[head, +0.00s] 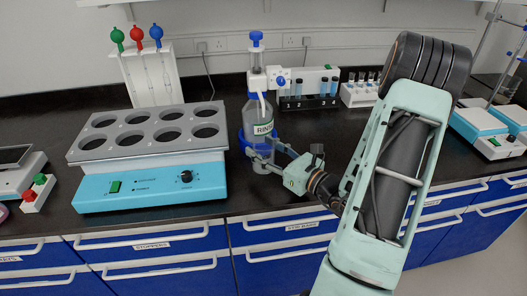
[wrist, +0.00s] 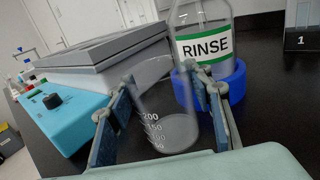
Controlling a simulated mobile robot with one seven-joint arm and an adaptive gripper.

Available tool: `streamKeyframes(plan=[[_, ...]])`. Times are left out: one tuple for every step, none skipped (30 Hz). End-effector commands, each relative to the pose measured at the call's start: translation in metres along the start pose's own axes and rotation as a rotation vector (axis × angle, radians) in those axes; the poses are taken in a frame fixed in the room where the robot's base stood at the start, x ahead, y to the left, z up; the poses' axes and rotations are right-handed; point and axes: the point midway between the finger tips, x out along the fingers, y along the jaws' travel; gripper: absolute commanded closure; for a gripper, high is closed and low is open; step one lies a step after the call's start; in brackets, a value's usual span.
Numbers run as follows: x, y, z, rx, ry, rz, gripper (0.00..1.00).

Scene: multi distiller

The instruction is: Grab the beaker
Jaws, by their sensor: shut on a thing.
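The clear glass beaker (wrist: 165,112) stands upright between my gripper's two fingers in the wrist view, with white graduation marks on its side. My gripper (wrist: 163,84) is shut on it, one blue-padded finger on each side. In the head view my gripper (head: 262,153) reaches in from the right, in front of the RINSE bottle (head: 258,112). There the beaker is small and hard to make out behind the fingers. I cannot tell whether its base touches the counter.
The RINSE bottle stands in a blue ring (wrist: 234,88) close behind the beaker. The blue and grey multi-hole heating unit (head: 150,185) is just left. A tube rack (head: 308,102) stands behind to the right. Bare black counter (head: 455,157) lies farther right.

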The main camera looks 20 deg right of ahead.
Motion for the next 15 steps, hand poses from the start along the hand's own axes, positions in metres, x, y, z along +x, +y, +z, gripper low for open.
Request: streamKeyframes(plan=[[0.0,0.0,0.005,-0.002,-0.001,0.0,0.84],[0.0,0.0,0.008,-0.002,-0.001,0.0,0.84],[0.0,0.0,0.013,-0.003,-0.002,0.0,0.84],[0.0,0.0,0.016,-0.002,-0.002,0.0,0.84],[0.0,0.0,0.019,-0.003,-0.002,0.0,0.84],[0.0,0.0,0.025,-0.004,-0.002,0.0,0.84],[0.0,0.0,0.029,-0.003,-0.002,0.0,0.84],[-0.004,0.002,0.032,-0.001,-0.001,-0.001,0.84],[-0.008,0.005,0.037,-0.002,-0.001,-0.002,0.84],[-0.011,0.007,0.041,-0.002,0.0,-0.002,0.84],[-0.014,0.009,0.046,-0.003,0.0,-0.002,0.84],[-0.017,0.012,0.052,-0.003,0.0,-0.001,0.84],[-0.02,0.015,0.056,-0.003,0.0,-0.001,0.84],[-0.023,0.016,0.06,-0.002,0.0,-0.001,0.84],[-0.027,0.019,0.065,-0.002,0.0,-0.002,0.84]])
